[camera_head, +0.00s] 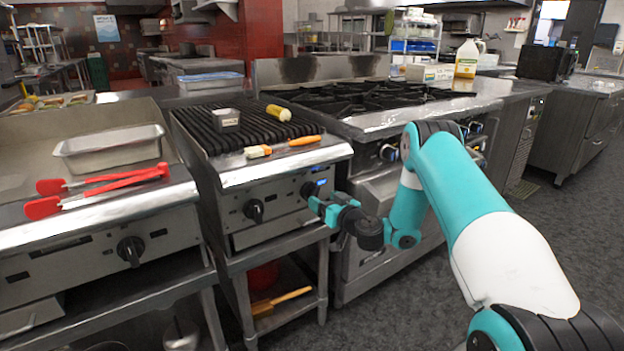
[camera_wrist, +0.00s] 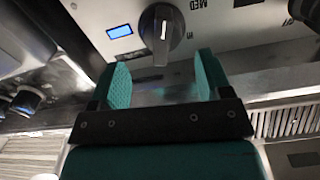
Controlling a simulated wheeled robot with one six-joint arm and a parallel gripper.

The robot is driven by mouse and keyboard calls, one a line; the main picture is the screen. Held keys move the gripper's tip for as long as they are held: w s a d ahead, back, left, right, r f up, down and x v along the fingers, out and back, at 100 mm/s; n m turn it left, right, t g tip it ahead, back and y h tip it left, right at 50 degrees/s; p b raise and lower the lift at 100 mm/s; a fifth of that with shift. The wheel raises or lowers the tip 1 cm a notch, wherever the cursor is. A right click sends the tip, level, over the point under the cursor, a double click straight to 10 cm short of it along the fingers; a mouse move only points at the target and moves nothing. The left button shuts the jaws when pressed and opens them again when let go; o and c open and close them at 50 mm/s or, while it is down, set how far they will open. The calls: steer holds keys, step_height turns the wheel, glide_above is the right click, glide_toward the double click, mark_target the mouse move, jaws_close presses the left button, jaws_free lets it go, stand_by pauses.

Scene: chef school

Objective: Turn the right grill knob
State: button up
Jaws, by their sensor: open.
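The right grill knob (camera_head: 307,188) is a dark round knob on the grill's steel front panel, beside a small lit blue display. My gripper (camera_head: 318,203) is close in front of it and partly covers that area. In the wrist view the knob (camera_wrist: 161,32) has a grey pointer bar and sits just beyond my gripper (camera_wrist: 162,72). The two teal fingers are apart, with nothing between them. The knob lies roughly in line with the gap, and I see no finger touching it. The left grill knob (camera_head: 254,210) is on the same panel.
A griddle with its own knob (camera_head: 131,250) and red tongs (camera_head: 100,187) stands at left. A stove (camera_head: 395,120) stands at right. A brush (camera_head: 283,147) and a small metal container (camera_head: 225,120) lie on the grill. A shelf is below the panel.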

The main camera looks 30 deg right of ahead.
mark_target(316, 195)
steer(key=p, duration=0.2)
steer(key=shift+w+a+r+p, duration=0.15)
steer(key=shift+w+r+p, duration=0.05)
steer(key=shift+r+p, duration=0.15)
steer(key=w, duration=0.4)
steer(key=shift+w+a+f, duration=0.2)
steer(key=shift+w+f, duration=0.1)
steer(key=shift+f, duration=0.1)
steer(key=shift+w, duration=0.65)
steer(key=c, duration=0.6)
